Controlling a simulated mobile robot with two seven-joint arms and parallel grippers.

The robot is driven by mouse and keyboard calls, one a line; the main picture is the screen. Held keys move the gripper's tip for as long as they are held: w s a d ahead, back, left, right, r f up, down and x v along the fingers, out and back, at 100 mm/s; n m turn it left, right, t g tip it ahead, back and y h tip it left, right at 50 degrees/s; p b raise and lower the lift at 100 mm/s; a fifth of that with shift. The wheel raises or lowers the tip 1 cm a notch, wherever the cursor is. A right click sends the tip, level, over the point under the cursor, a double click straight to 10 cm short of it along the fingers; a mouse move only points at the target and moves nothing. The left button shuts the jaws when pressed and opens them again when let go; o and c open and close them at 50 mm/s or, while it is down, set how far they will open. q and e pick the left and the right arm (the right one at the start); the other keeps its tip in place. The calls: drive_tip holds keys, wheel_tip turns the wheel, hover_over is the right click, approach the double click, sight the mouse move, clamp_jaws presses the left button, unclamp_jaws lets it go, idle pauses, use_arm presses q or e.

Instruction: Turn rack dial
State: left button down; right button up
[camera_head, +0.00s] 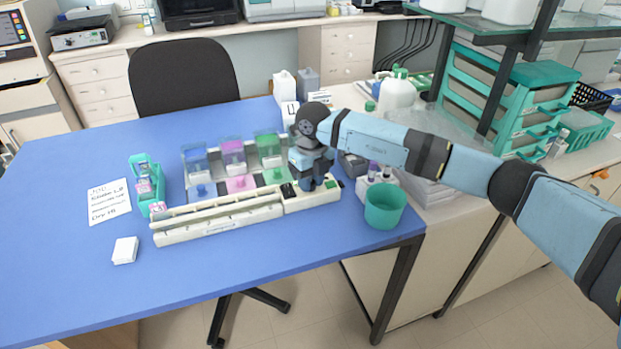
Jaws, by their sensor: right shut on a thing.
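The white staining rack (220,219) lies on the blue table, with a long trough and a control box at its right end. My right gripper (309,183) points down at the control box (318,200) and is shut there. The dial is hidden behind the gripper, so I cannot see how it is turned. Small green and dark parts (333,184) show on the box beside the gripper. My left gripper is not in view.
Staining jars with blue, pink and green contents (233,152) stand behind the rack. A teal cup (384,205) stands near the table's right edge. A teal slide holder (148,187), a written note (109,201) and a white block (125,250) lie left.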

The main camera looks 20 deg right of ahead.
sight(313, 181)
drive_tip(key=shift+m, duration=1.1)
drive_tip(key=o, duration=0.9)
drive_tip(key=shift+r, duration=0.1)
drive_tip(key=r, duration=1.3)
drive_tip(key=shift+d+r, duration=0.35)
